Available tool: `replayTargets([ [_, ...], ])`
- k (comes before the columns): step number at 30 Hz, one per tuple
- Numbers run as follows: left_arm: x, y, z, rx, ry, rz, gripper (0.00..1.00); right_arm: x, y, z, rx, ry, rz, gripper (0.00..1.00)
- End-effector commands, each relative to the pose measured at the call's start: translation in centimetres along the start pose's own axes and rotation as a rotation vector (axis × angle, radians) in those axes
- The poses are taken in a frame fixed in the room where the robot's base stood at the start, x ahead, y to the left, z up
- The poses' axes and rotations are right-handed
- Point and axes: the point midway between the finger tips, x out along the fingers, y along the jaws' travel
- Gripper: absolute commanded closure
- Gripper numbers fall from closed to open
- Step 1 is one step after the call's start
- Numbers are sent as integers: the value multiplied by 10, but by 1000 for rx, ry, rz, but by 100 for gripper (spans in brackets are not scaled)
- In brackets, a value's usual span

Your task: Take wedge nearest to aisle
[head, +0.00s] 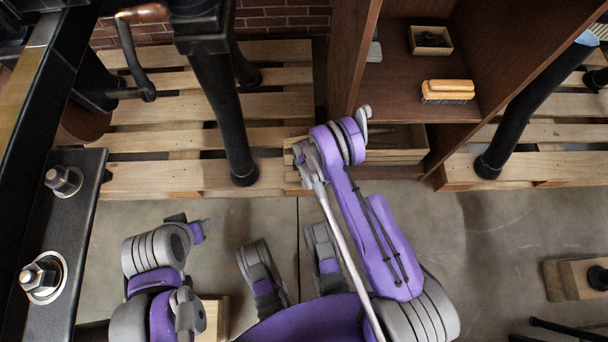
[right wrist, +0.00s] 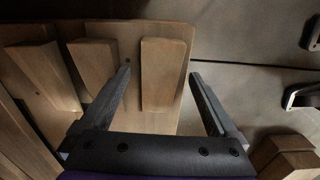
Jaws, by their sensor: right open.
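In the right wrist view, several wooden wedges lie side by side on a wooden board (right wrist: 160,125). The rightmost wedge (right wrist: 163,72) is closest to the board's edge and the open floor. A middle wedge (right wrist: 97,62) and a left wedge (right wrist: 45,72) lie beside it. My right gripper (right wrist: 158,78) is open, with one finger on each side of the rightmost wedge in the picture. I see a gap on both sides; the height between fingers and wedge is unclear. In the head view my right gripper is hidden. My left gripper (head: 188,228) shows only small and unclear there.
A wooden cabinet (head: 508,65) holds a brush (head: 447,91) and a small box (head: 430,40). Slatted pallets (head: 180,140) and black press legs (head: 222,115) stand around it. A wooden block (right wrist: 287,158) shows at lower right in the wrist view.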

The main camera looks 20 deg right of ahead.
Motion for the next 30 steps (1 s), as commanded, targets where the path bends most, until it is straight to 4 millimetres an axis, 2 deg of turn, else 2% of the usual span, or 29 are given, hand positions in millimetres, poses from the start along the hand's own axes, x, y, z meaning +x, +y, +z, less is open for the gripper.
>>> replayTargets([
  [3, 1, 0, 0, 0, 0, 0, 50, 7, 0, 0, 0, 0, 0, 5],
  [9, 1, 0, 0, 0, 0, 0, 50, 7, 0, 0, 0, 0, 0, 5],
  [24, 1, 0, 0, 0, 0, 0, 50, 7, 0, 0, 0, 0, 0, 95],
  [30, 1, 0, 0, 0, 0, 0, 50, 7, 0, 0, 0, 0, 0, 96],
])
